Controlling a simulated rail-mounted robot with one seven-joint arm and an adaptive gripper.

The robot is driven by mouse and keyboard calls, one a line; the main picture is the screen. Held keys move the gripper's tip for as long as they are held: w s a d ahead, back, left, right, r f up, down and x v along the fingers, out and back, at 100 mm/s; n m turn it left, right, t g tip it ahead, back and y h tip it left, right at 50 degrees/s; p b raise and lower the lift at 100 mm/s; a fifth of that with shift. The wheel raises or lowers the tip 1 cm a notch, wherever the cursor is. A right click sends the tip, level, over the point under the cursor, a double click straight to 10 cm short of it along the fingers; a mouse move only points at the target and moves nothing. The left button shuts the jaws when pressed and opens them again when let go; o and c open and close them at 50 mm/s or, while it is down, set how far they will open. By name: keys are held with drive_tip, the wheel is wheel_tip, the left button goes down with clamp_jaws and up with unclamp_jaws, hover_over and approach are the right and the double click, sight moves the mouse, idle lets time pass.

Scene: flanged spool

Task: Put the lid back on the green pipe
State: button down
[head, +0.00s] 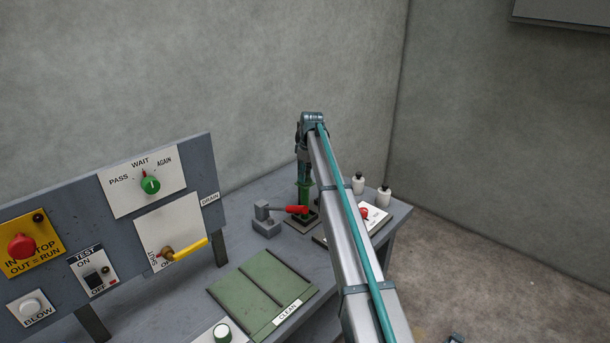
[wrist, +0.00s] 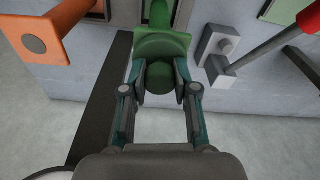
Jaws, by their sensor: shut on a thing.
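The green pipe (head: 305,200) stands upright on a dark base plate near the back of the grey bench, below my gripper (head: 305,172). In the wrist view, my gripper (wrist: 163,92) is shut on a dark green rounded piece (wrist: 158,78), which looks like the lid. A wider green flange (wrist: 168,46) lies just beyond the fingertips, with a narrower green part behind it. I cannot tell where the lid ends and the pipe begins, or whether they touch. My arm hides part of the bench in the head view.
A grey clamp-like block (head: 266,228) with a red handle (head: 296,210) stands close left of the pipe. Two white bottles (head: 358,184) (head: 384,196) stand to the right. An orange flanged part (wrist: 38,45) is at left in the wrist view.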

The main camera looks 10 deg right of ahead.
idle(0.3)
drive_tip(key=shift+c, duration=1.6)
unclamp_jaws()
drive_tip(key=shift+r, duration=0.1)
drive_tip(key=shift+r+p, duration=1.4)
drive_tip(key=shift+r, duration=2.05)
clamp_jaws()
